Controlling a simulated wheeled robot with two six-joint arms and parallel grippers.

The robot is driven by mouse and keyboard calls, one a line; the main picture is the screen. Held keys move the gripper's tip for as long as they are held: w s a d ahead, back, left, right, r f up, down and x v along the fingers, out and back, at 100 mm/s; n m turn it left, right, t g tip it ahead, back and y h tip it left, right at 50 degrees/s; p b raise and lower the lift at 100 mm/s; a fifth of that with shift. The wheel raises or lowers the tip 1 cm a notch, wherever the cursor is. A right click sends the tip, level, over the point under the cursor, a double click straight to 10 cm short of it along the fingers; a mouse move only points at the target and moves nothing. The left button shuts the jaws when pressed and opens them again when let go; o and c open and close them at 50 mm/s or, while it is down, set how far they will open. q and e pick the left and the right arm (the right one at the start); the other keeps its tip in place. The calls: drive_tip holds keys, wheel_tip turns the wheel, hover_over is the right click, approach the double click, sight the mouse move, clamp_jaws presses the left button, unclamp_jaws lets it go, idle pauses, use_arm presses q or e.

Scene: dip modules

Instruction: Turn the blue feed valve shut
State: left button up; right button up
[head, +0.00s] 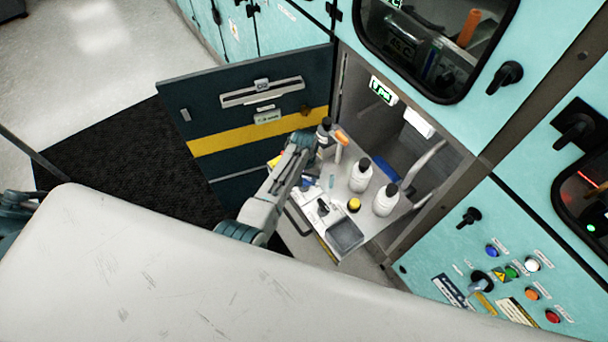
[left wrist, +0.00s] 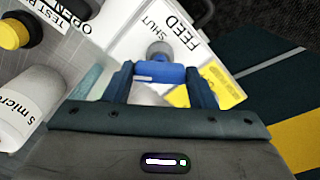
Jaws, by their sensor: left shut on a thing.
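The blue feed valve handle (left wrist: 158,73) shows in the left wrist view, lying across a grey round stem on a white plate (left wrist: 133,42) marked FEED and SHUT. My left gripper (left wrist: 161,80) is shut on the blue handle, with one finger at each end of it. In the head view my left gripper (head: 303,145) reaches down over the far left of the pull-out shelf (head: 340,181) and hides the handle there. A yellow label (left wrist: 181,97) lies beside the handle. My right gripper is in neither view.
The open dark cabinet door (head: 225,113) stands to the left. A control panel (head: 515,255) is at right.

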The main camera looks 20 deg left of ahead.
use_arm(q)
drive_tip(key=m, duration=0.3)
drive_tip(key=shift+m, duration=2.4)
drive_tip(key=o, duration=1)
drive_tip(key=shift+r, duration=0.1)
drive_tip(key=shift+r+b, duration=1.1)
drive_tip(key=shift+r, duration=4.25)
